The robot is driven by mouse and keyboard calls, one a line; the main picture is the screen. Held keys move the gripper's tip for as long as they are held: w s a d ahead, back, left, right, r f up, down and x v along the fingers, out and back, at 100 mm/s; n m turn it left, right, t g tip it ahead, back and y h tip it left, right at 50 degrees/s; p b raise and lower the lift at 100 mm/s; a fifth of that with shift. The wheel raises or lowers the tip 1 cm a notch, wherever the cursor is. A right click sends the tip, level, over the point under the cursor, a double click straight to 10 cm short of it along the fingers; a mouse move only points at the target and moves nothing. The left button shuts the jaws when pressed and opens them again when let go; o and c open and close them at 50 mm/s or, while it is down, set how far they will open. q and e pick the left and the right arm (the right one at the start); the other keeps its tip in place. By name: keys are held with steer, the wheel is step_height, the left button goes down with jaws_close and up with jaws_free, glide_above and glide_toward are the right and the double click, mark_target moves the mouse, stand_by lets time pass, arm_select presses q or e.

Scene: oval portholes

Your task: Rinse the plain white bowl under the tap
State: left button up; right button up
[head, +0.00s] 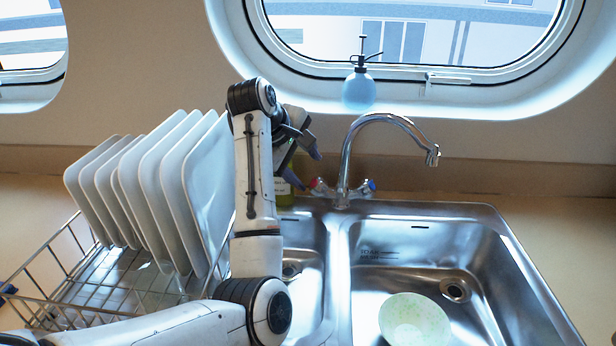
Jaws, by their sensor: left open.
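A bowl (415,321) lies in the right basin of the steel sink (468,212), near the drain. It looks whitish with a faint pale green tint, and its lower edge is cut off by the frame. The chrome tap (345,160) arches over the right basin, its spout (432,155) behind and above the bowl. No water stream shows. The tap has a red-marked knob (319,186) and a blue-marked knob (369,186). My left gripper (307,168) is open, beside and above the red-marked knob; I cannot tell if they touch. My right gripper is out of view.
A wire rack (60,312) with several upright white plates (160,190) stands left of the sink. A blue spray bottle (359,88) stands on the porthole sill. A yellowish bottle (285,192) is partly hidden behind my left gripper. The counter right of the sink is clear.

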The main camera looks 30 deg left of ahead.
mark_target(316, 182)
arm_select(q)
steer(key=shift+w+d+f, duration=0.1)
steer(key=shift+w+f, duration=0.15)
steer(key=shift+f, duration=0.25)
steer(key=shift+w+d+f, duration=0.1)
steer(key=shift+w+f, duration=0.1)
steer(key=shift+f, duration=0.3)
steer(key=x, duration=0.5)
steer(key=shift+w+a+f+p, duration=0.15)
steer(key=shift+f+p, duration=0.1)
steer(key=shift+p, duration=0.05)
steer(key=shift+w+f, duration=0.35)
steer(key=shift+f, duration=0.1)
steer(key=shift+w, duration=0.1)
steer(key=c, duration=1.1)
steer(key=shift+w+r+n+g, duration=0.1)
steer(key=shift+n+g, duration=0.5)
steer(key=shift+n, duration=0.4)
steer(key=shift+o, duration=0.2)
steer(key=n+g, duration=0.1)
steer(key=n, duration=0.1)
steer(key=shift+n, duration=0.3)
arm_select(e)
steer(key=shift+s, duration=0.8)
arm_select(q)
steer(key=o, duration=1.1)
steer(key=shift+c, duration=0.2)
